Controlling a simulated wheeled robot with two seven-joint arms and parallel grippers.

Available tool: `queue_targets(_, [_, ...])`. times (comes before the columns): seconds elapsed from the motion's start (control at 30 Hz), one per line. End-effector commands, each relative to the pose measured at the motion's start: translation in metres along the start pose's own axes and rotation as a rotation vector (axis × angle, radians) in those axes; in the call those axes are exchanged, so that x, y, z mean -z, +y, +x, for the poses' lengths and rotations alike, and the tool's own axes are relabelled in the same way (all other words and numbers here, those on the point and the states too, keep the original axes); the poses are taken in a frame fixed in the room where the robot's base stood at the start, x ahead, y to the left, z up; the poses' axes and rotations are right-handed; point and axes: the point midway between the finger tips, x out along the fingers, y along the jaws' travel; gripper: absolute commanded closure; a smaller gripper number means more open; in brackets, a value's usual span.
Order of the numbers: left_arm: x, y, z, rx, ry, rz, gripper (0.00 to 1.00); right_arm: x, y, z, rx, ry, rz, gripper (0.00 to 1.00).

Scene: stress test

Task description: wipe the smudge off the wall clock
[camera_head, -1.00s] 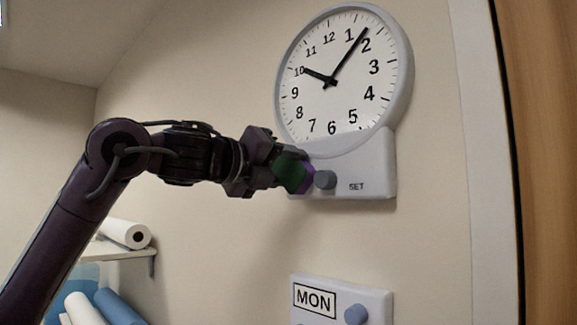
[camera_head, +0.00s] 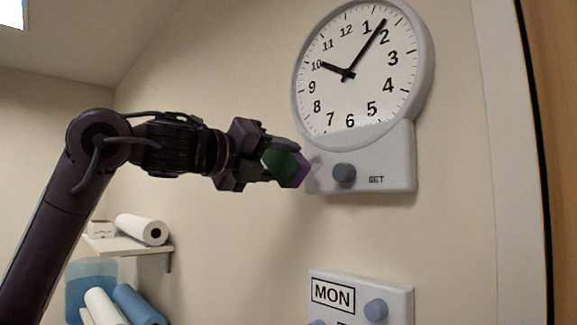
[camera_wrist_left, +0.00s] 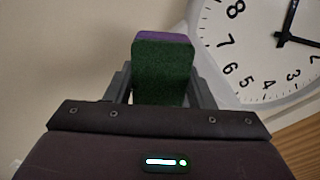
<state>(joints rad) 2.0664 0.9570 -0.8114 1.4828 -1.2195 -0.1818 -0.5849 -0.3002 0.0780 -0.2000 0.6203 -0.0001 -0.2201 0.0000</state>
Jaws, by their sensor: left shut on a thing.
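The white wall clock (camera_head: 385,85) with a grey rim hangs at the upper right in the head view. Its lower panel (camera_head: 395,160) has a grey knob (camera_head: 344,173) and the word SET. My left gripper (camera_head: 272,160) is shut on a green and purple pad (camera_head: 285,167), just left of the panel's left edge. I cannot tell whether the pad touches it. In the left wrist view the pad (camera_wrist_left: 163,75) stands between the fingers, with the clock face (camera_wrist_left: 260,50) to its right. A faint greyish patch shows at the panel's upper left; I cannot tell if it is the smudge. My right gripper is not in view.
A second wall panel (camera_head: 395,300) marked MON, with knobs, is below the clock. A wooden door or frame (camera_head: 562,150) stands at the far right. A shelf (camera_head: 125,245) with a white roll (camera_head: 142,229) is at the lower left. Bare wall lies between.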

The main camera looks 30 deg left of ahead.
Motion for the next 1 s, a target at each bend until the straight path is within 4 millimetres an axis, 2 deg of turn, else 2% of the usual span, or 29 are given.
queue_targets(0.2, [0.0,0.0,-0.019,0.001,-0.001,0.002,0.69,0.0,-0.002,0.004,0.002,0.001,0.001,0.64])
queue_targets(0.67, [0.0,0.0,-0.024,0.0,-0.001,0.001,0.69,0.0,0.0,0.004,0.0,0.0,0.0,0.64])
queue_targets(1.0, [0.0,0.0,-0.05,0.0,-0.001,0.001,0.69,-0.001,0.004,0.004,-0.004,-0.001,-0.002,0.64])
